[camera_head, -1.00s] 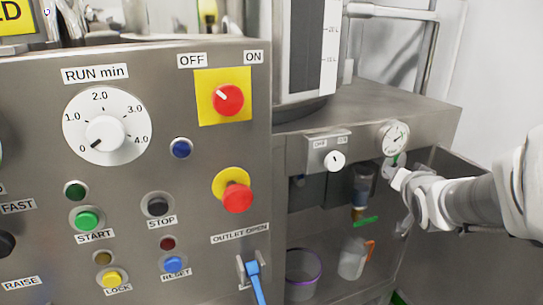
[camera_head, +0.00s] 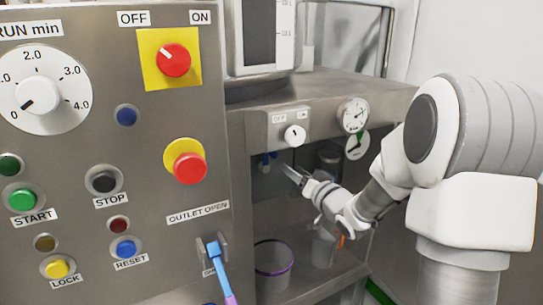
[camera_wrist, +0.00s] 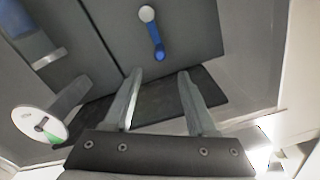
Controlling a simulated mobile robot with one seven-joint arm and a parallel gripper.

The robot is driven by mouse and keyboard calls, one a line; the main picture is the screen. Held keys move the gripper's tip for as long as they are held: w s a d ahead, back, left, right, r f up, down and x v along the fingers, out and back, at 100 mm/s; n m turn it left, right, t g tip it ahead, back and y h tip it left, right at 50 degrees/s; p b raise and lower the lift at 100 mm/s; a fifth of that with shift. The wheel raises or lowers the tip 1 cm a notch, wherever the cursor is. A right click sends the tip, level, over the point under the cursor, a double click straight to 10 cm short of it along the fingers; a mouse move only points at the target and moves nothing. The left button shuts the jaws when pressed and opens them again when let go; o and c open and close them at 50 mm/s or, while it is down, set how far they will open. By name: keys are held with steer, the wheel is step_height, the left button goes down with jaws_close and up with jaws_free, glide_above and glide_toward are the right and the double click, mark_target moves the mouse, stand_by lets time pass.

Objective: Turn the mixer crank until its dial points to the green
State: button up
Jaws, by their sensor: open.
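A small white dial (camera_head: 356,145) with a dark pointer and a green patch sits under the round gauge. It also shows at the lower left of the wrist view (camera_wrist: 40,125); the pointer appears off the green there, but it is small. In the wrist view, a blue handle (camera_wrist: 157,48) hangs from a pale round hub on a grey panel, ahead of my fingers. It is probably the crank. Blue parts (camera_head: 268,158) show under the shelf in the head view. My gripper (camera_head: 288,170) is open and empty, its fingertips (camera_wrist: 159,73) apart and short of the handle.
A round gauge (camera_head: 354,115) and an OFF/ON knob (camera_head: 294,135) sit on the shelf front just above my gripper. A purple-rimmed bucket (camera_head: 273,265) stands below. The large control panel (camera_head: 150,210) with a blue outlet lever (camera_head: 217,263) closes off the left.

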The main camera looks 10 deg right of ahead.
mark_target(276, 156)
steer(key=b+x, duration=0.1)
steer(key=x, duration=1.1)
steer(key=shift+w, duration=0.1)
jaws_close()
steer(key=shift+f, duration=0.1)
stand_by(0.9)
